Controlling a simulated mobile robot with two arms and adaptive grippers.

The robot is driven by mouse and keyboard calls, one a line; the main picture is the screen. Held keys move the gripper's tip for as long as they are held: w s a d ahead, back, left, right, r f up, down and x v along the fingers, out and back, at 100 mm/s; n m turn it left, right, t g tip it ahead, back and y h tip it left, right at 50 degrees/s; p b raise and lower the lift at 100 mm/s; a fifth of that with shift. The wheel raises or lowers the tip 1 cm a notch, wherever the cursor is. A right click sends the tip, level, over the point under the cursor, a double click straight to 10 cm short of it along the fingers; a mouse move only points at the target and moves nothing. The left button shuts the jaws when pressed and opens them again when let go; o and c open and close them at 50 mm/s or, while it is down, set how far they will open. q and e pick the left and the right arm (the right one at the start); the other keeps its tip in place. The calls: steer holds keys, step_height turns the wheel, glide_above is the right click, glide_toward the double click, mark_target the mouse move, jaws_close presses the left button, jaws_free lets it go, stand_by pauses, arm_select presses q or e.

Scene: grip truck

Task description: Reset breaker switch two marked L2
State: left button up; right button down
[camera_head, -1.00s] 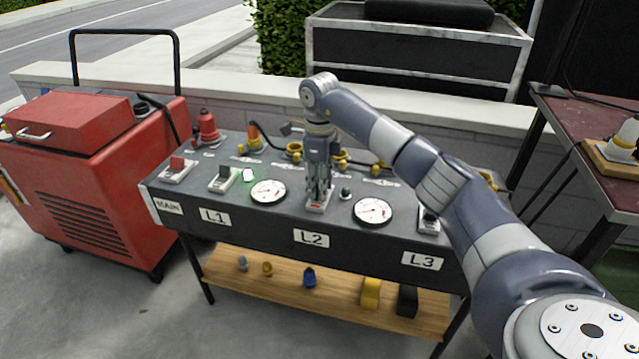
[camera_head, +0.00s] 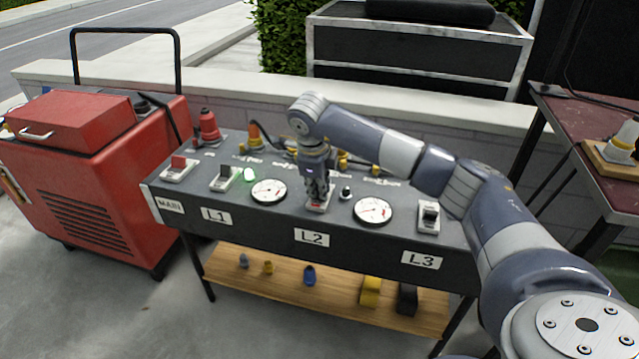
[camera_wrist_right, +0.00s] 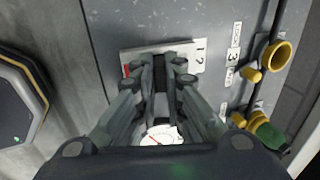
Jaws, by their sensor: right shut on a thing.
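The L2 breaker switch (camera_head: 318,205) sits on the dark panel (camera_head: 260,220) above the L2 label (camera_head: 312,238). My right gripper (camera_head: 318,196) points down onto it and is shut on its lever, which the fingers mostly hide. In the right wrist view my fingers (camera_wrist_right: 168,62) are closed together over the white switch plate (camera_wrist_right: 130,56), with a bit of red beside them. The L1 switch (camera_head: 223,178) has a dark lever and a lit green lamp (camera_head: 249,174) beside it. The lamp (camera_head: 346,193) right of L2 looks unlit. My left gripper is out of view.
The main switch (camera_head: 178,168) with a red lever is at the left and the L3 switch (camera_head: 429,215) at the right. Two dials (camera_head: 373,210) lie between the switches. Plugs and yellow sockets (camera_head: 250,142) line the back. A red generator (camera_head: 100,180) stands left.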

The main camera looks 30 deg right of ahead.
steer(key=shift+s+a+f+t+h+b, duration=0.25)
steer(key=shift+a+t+h+b, duration=0.1)
steer(key=shift+t+h, duration=0.25)
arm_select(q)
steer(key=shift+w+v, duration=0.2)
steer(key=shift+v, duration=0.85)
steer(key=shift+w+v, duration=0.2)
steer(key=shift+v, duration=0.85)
arm_select(e)
steer(key=shift+s+t+h, duration=0.1)
steer(key=shift+t+h, duration=0.2)
steer(key=shift+h, duration=0.1)
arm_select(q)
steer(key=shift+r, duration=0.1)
arm_select(e)
steer(key=c, duration=1.7)
jaws_free()
steer(key=shift+a, duration=0.1)
steer(key=shift+r, duration=0.15)
steer(key=shift+v, duration=3.95)
